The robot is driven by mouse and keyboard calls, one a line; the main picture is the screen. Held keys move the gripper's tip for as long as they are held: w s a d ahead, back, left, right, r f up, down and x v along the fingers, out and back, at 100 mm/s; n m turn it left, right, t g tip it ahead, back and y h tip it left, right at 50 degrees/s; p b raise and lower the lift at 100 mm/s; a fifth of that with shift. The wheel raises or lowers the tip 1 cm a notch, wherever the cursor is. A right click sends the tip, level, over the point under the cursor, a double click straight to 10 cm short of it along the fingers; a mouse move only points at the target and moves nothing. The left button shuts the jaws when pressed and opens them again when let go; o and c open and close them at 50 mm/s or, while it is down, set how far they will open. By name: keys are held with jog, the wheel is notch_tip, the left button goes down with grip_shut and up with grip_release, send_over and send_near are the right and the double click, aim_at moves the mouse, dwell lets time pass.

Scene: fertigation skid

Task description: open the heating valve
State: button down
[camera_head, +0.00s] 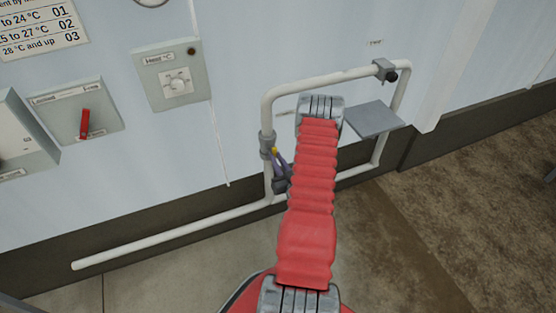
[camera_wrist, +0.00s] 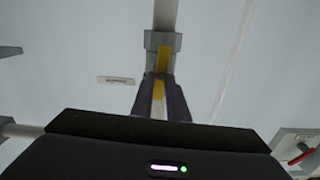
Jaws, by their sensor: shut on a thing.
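The heating valve (camera_head: 267,143) is a grey body on the left upright of the white pipe loop. Its yellow lever (camera_head: 275,151) is small and mostly hidden in the head view. My gripper (camera_head: 281,168) is beside the upright, with its dark fingers shut on the lever. In the wrist view the valve body (camera_wrist: 152,42) is at the top centre, and the yellow lever (camera_wrist: 158,91) runs down between the fingertips of my gripper (camera_wrist: 160,88). There the lever looks roughly in line with the pipe above it. My arm hides part of the loop.
A grey plate (camera_head: 374,120) and a clamp with a dark knob (camera_head: 390,75) are on the loop's right side. A low pipe (camera_head: 150,243) runs left. Floor at right is clear.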

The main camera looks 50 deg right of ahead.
jog(key=shift+d+n, duration=0.1)
jog(key=shift+n, duration=0.3)
jog(key=c, duration=1.7)
grip_release()
jog(key=v, duration=1.4)
jog(key=shift+f, duration=0.1)
